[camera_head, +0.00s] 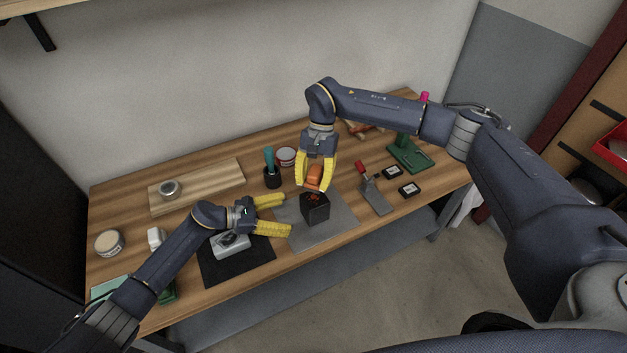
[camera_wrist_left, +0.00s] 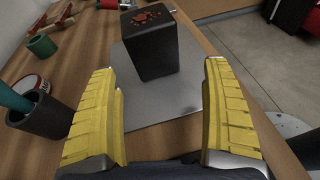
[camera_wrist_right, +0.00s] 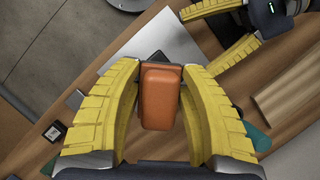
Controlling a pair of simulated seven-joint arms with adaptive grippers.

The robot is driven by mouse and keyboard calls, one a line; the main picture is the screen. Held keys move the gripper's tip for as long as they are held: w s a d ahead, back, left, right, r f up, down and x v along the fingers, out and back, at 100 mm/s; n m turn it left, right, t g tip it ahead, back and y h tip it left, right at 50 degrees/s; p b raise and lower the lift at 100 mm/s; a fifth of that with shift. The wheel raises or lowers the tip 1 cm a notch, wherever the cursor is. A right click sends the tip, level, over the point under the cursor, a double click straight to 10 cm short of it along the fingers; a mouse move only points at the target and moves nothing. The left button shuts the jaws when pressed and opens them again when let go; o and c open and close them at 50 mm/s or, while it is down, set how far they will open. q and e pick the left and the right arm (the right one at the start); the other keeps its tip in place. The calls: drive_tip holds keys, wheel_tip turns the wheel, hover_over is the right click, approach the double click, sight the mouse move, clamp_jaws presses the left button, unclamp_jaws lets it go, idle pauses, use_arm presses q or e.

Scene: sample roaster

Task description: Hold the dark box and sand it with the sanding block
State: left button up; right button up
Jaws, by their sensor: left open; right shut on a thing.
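The dark box (camera_head: 315,208) stands upright on a grey mat (camera_head: 340,228) in the middle of the bench. It also shows in the left wrist view (camera_wrist_left: 152,48), with orange-red marks on its top. My right gripper (camera_head: 315,187) is shut on the orange sanding block (camera_head: 314,177), right above the box top; I cannot tell whether block and box touch. The block fills the jaws in the right wrist view (camera_wrist_right: 160,97). My left gripper (camera_head: 284,215) is open and empty, its yellow fingers pointing toward the box from the left, apart from it.
A dark cup with a teal-handled tool (camera_head: 271,178) stands behind my left gripper. A scraper (camera_head: 373,193) and two small black boxes (camera_head: 409,189) lie at right, near a green stand (camera_head: 410,155). A wooden board (camera_head: 210,184) lies at back left; a black mat (camera_head: 237,265) lies at front.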

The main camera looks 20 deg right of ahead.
sight(303, 210)
use_arm(q)
drive_tip(key=shift+w+a+n, duration=0.1)
drive_tip(key=shift+w+n, duration=0.2)
drive_tip(key=shift+w, duration=0.25)
drive_tip(key=shift+w+f, duration=0.1)
drive_tip(key=shift+f, duration=0.05)
drive_tip(key=shift+x, duration=4.9)
drive_tip(key=c, duration=1)
drive_tip(key=o, duration=1.2)
drive_tip(key=c, duration=1.4)
